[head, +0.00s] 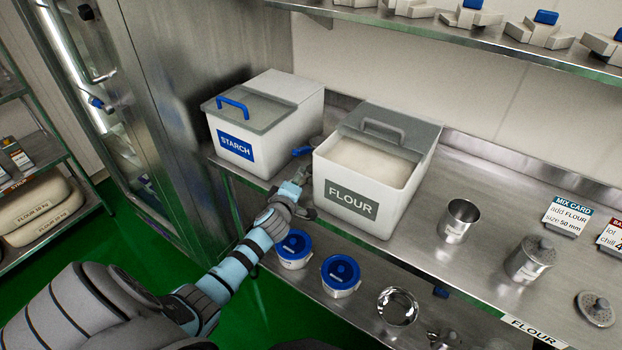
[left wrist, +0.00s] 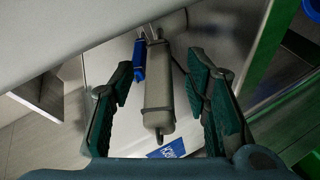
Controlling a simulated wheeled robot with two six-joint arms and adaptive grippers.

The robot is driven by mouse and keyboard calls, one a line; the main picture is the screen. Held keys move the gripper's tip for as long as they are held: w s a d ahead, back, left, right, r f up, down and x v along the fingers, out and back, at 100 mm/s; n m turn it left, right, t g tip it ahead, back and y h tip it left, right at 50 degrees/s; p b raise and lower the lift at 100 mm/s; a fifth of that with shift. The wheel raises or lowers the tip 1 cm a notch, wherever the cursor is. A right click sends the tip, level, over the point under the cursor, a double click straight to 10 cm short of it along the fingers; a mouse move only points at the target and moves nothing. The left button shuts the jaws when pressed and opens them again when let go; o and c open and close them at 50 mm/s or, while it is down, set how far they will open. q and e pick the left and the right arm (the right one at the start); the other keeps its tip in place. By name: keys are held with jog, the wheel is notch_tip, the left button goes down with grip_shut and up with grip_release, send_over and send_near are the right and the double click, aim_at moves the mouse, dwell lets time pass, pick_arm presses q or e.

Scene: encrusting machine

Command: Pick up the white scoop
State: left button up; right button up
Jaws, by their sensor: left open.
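The white scoop's pale handle (left wrist: 158,95) shows in the left wrist view, between the two fingers of my left gripper (left wrist: 163,85) and apart from both. The gripper is open. In the head view my left gripper (head: 297,190) is in the gap between the starch bin and the flour bin, at the shelf's front edge. The arm and the flour bin hide most of the scoop there. A blue handle (left wrist: 138,62) is just left of the white one in the wrist view; a blue piece (head: 302,150) also shows between the bins. My right gripper is not in view.
The white starch bin (head: 230,165) stands left of my gripper and the open flour bin (head: 335,208) right of it, leaving a narrow gap. Blue-lidded tubs (head: 341,292) stand on the lower shelf. A steel cup (head: 458,222) stands right of the flour bin.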

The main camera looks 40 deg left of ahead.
pick_arm(q)
grip_shut()
jog(key=shift+r, duration=0.1)
jog(key=shift+r, duration=0.35)
notch_tip(320, 180, up, 19)
jog(key=p, duration=0.4)
jog(key=shift+r, duration=0.1)
